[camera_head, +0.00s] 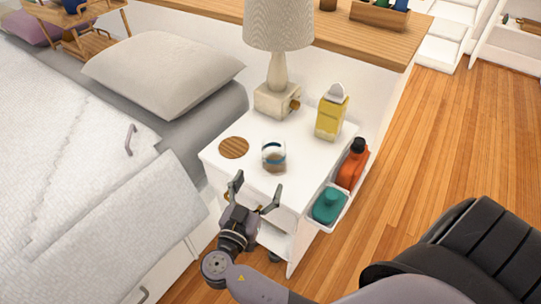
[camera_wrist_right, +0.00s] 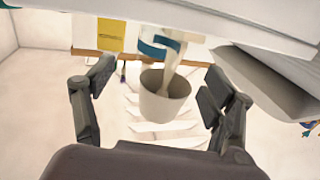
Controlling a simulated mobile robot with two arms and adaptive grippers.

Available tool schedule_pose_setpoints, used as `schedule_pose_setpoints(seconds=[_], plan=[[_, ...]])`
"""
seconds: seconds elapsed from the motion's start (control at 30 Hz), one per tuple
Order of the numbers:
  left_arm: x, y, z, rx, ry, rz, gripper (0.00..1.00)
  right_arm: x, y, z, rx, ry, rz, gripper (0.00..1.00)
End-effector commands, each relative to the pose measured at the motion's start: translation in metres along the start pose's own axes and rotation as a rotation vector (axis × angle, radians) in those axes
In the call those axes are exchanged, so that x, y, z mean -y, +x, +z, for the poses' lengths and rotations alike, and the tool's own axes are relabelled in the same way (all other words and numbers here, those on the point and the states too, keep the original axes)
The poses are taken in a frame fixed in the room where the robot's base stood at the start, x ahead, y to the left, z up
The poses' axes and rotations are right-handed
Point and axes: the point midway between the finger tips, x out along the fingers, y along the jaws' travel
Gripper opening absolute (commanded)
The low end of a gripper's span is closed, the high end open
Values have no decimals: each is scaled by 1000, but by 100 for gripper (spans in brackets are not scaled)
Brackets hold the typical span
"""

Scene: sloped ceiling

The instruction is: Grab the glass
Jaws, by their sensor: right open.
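The glass (camera_head: 274,157) is clear with a blue band and stands upright on the white nightstand (camera_head: 250,178), near its front edge. My right gripper (camera_head: 256,186) is in front of the nightstand, just short of the glass and apart from it. Its two fingers are spread with nothing between them. In the right wrist view the picture is upside down: my right gripper (camera_wrist_right: 157,80) shows open fingers at both sides, and the blue-banded glass (camera_wrist_right: 157,44) is at top centre, partly cut off by the white nightstand edge. My left gripper is not in view.
A round wooden coaster (camera_head: 234,148) lies left of the glass. A lamp (camera_head: 278,70) and a yellow bottle (camera_head: 331,113) stand behind. A side bin (camera_head: 327,222) holds a teal bottle (camera_head: 328,205) and an orange bottle (camera_head: 353,164). The bed (camera_head: 70,170) is at left.

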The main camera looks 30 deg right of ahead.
Motion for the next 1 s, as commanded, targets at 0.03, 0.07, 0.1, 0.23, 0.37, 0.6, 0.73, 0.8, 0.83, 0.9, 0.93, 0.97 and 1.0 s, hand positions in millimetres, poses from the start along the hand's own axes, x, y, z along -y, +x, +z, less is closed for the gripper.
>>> schedule_pose_setpoints(seconds=[0.03, 0.07, 0.1, 0.23, 0.37, 0.6, 0.73, 0.8, 0.83, 0.9, 0.93, 0.97, 1.0], plan=[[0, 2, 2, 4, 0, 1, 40, 0, 12, -2, -4, -1, 2, 77], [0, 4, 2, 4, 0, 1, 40, 0, 19, -2, -3, -1, 1, 77], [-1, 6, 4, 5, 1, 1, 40, 0, 28, -1, -4, -3, 1, 77], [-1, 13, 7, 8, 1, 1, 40, 0, 50, -1, -2, -3, 0, 77], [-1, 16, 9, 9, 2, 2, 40, 0, 62, 0, 0, -3, -1, 77], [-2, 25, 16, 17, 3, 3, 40, -1, 85, -2, -2, -4, 1, 77], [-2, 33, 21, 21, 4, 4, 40, -1, 104, -1, 0, -4, -1, 77], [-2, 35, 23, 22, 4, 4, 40, -1, 111, -1, 0, -4, -1, 77], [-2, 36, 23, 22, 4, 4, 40, -1, 114, 0, 0, -4, -1, 77], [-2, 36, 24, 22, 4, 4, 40, -1, 116, 0, 1, -3, -1, 77], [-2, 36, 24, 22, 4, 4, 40, -1, 116, 0, 2, -3, -1, 77], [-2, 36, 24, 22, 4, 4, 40, -1, 116, 0, 2, -3, -1, 77], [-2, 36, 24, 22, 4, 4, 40, -1, 116, 1, 2, -3, -1, 77]])
